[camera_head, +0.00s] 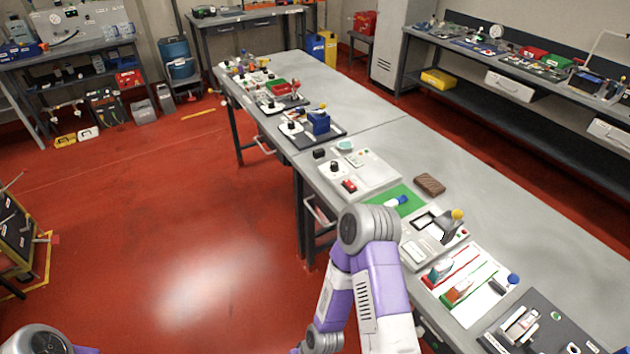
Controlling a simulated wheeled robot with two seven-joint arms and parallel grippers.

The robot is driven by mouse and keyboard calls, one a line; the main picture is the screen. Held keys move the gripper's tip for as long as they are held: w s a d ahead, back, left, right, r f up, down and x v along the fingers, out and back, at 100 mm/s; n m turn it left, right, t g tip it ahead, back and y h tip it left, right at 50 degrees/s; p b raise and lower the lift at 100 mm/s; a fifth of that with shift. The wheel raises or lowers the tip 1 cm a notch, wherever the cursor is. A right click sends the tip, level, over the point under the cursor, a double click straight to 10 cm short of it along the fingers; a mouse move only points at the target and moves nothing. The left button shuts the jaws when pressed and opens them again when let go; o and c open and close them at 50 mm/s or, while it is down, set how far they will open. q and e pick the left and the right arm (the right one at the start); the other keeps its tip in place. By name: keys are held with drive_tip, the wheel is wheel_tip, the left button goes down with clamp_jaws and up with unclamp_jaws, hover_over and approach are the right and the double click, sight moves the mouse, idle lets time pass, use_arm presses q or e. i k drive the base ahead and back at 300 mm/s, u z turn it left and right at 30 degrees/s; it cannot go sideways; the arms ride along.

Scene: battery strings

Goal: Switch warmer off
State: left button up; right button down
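A white panel unit (377,178) lies on the long grey workbench, and I cannot tell for sure whether it is the warmer. It carries a black knob (334,166), a red switch (349,186) and small indicator spots. A teal round piece (345,145) sits at its far edge. The switch position is too small to read. My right arm's elbow (369,229) shows in front of the bench, close to the green mat. Part of my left arm shows at the bottom left corner. Neither gripper is in view.
A green mat (411,203), a brown block (429,184), a grey device with a yellow knob (458,214) and a white board with red and green tracks (487,312) lie along the bench. Several units stand at its far end.

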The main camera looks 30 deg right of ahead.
sight(348, 182)
drive_tip(key=u, duration=0.1)
drive_tip(key=i, duration=1.25)
drive_tip(key=z, duration=0.75)
